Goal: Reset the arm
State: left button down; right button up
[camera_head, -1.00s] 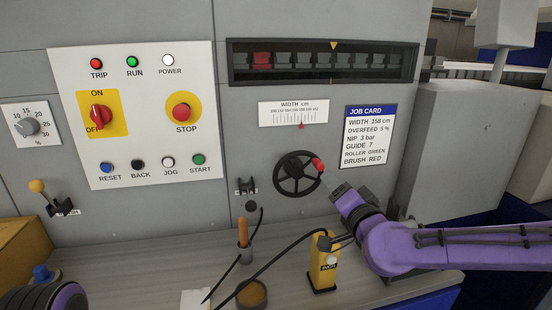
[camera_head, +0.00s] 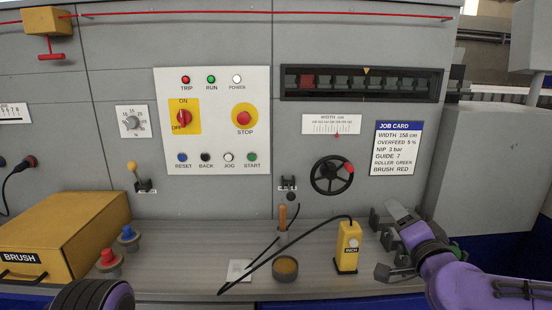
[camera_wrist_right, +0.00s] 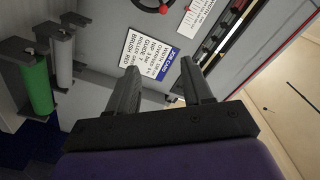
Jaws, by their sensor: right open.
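My right gripper (camera_head: 393,216) is at the right of the bench, below the job card (camera_head: 398,148), clear of the handwheel (camera_head: 331,175). In the right wrist view the gripper (camera_wrist_right: 160,76) has its two fingers apart with nothing between them. The handwheel is black with a red knob on its right side. Its rim also shows at the top of the wrist view (camera_wrist_right: 152,6). Only a rounded part of my left arm shows at the bottom left; its gripper is out of view.
A yellow inch pendant (camera_head: 347,247) with a black cable stands on the bench left of my right gripper. A yellow BRUSH box (camera_head: 65,235) is at left. The control panel (camera_head: 212,120) is on the wall. A green roller (camera_wrist_right: 37,86) hangs left in the wrist view.

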notch_tip(320, 180, down, 10)
jog(key=w+a+r+g, duration=0.1)
jog(key=a+g, duration=0.1)
jog(key=s+d+f+g+h, duration=0.1)
jog(key=s+f+g, duration=0.3)
jog(key=f, duration=0.7)
jog(key=s+d+f+g+h, duration=0.1)
jog(key=s+d+f+g, duration=0.1)
jog(key=s+f, duration=0.65)
jog(key=s+d+f+n+g, duration=0.1)
jog(key=s+f+n+g, duration=0.1)
jog(key=s+f, duration=0.7)
jog(key=s+d+f+n+g+h, duration=0.1)
jog(key=s+f+g, duration=0.4)
jog(key=s+f, duration=0.5)
jog(key=s+d+n, duration=0.1)
jog(key=s, duration=0.2)
jog(key=shift+s+f, duration=0.15)
jog(key=shift+s, duration=0.05)
